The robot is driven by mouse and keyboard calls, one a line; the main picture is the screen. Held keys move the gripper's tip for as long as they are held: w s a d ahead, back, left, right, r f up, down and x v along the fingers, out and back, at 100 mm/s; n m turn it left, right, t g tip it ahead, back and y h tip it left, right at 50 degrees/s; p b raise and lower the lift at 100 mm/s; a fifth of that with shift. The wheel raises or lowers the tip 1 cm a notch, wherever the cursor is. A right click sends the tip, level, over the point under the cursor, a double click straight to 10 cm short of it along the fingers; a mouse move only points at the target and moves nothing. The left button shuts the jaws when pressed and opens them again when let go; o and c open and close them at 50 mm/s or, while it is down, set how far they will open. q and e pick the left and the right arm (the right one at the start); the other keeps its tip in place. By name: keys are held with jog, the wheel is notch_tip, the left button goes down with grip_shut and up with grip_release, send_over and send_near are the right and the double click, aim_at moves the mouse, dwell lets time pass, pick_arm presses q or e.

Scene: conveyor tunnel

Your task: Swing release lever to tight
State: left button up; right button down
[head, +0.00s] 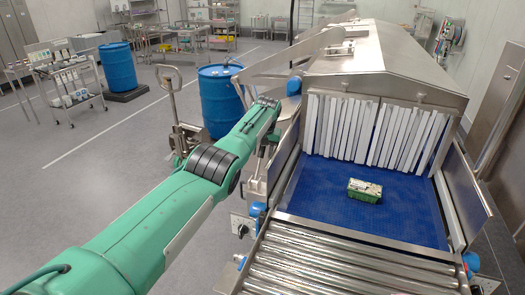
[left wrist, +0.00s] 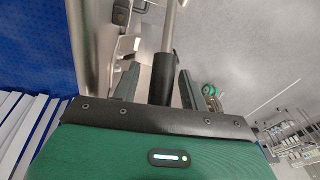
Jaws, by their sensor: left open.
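The release lever (left wrist: 163,78) shows in the left wrist view as a metal rod with a black grip, running up between my fingers. My left gripper (left wrist: 159,72) is open, with one dark finger on each side of the black grip. A gap shows between the grip and the right finger; whether the left finger touches it I cannot tell. In the head view my green left arm reaches to the left side of the conveyor, and its wrist hides most of the lever there. The lever's tight mark is not readable. My right gripper is not in view.
The blue conveyor belt (head: 300,200) carries a small green-and-white package (head: 364,190) before the tunnel's white strip curtain (head: 375,129). Steel rollers (head: 345,265) lie nearest. A blue drum (head: 221,100) and a pallet jack (head: 180,130) stand left of the conveyor. Grey floor is open further left.

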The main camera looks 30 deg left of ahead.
pick_arm(q)
jog(key=shift+r, duration=0.15)
jog(key=shift+v, duration=0.9)
jog(key=b+v, duration=0.3)
jog(key=v, duration=0.8)
jog(key=shift+d+r+b, duration=0.15)
jog(key=shift+r+b, duration=0.2)
